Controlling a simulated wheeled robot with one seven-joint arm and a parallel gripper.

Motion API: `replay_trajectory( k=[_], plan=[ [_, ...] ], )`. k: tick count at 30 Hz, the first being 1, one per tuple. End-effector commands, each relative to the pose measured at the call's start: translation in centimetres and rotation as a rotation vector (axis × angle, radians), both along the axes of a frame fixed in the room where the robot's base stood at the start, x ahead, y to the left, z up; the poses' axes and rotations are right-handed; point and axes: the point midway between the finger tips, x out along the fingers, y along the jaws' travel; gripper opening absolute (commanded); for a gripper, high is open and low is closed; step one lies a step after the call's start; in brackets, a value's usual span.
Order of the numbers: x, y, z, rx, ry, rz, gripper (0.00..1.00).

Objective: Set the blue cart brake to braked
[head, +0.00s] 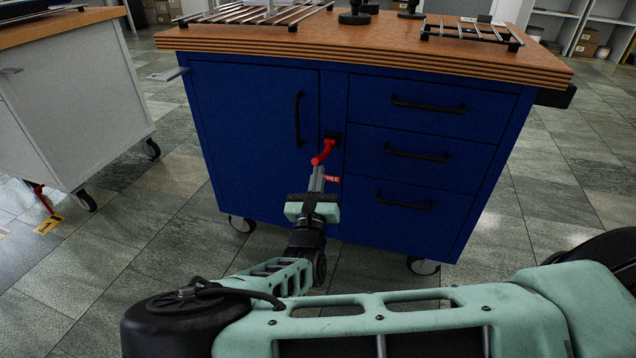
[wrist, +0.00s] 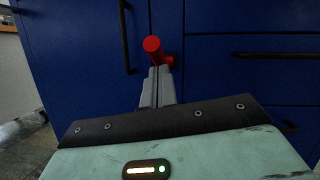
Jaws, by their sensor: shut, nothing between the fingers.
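The blue cart (head: 255,130) stands in front of me, with its brake lever in the middle of its front. The red brake lever (head: 325,151) runs from a dark mount down and a little left toward me, above a red label reading "FREE" (head: 332,179) that is partly covered. In the wrist view the lever's round red end (wrist: 152,44) faces me just beyond the fingertips. My gripper (head: 317,170) is shut and empty, right below the lever's end; it also shows in the wrist view (wrist: 157,72). I cannot tell whether the fingertips touch the lever.
A black vertical door handle (head: 299,119) is left of the lever, and several black drawer handles (head: 417,153) are to its right. A grey cart (head: 75,105) with a wooden top stands at the left. The tiled floor between the carts is clear.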

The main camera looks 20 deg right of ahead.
Motion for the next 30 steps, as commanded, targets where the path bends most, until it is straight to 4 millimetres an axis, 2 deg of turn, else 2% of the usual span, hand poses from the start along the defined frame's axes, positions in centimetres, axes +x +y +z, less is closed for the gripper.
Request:
replay_trajectory(
  k=[22,30],
  plan=[
    [0.0,0.0,1.2,0.037,0.051,0.000,0.00],
    [0.0,0.0,2.7,0.075,0.100,-0.001,0.00]
  ],
)
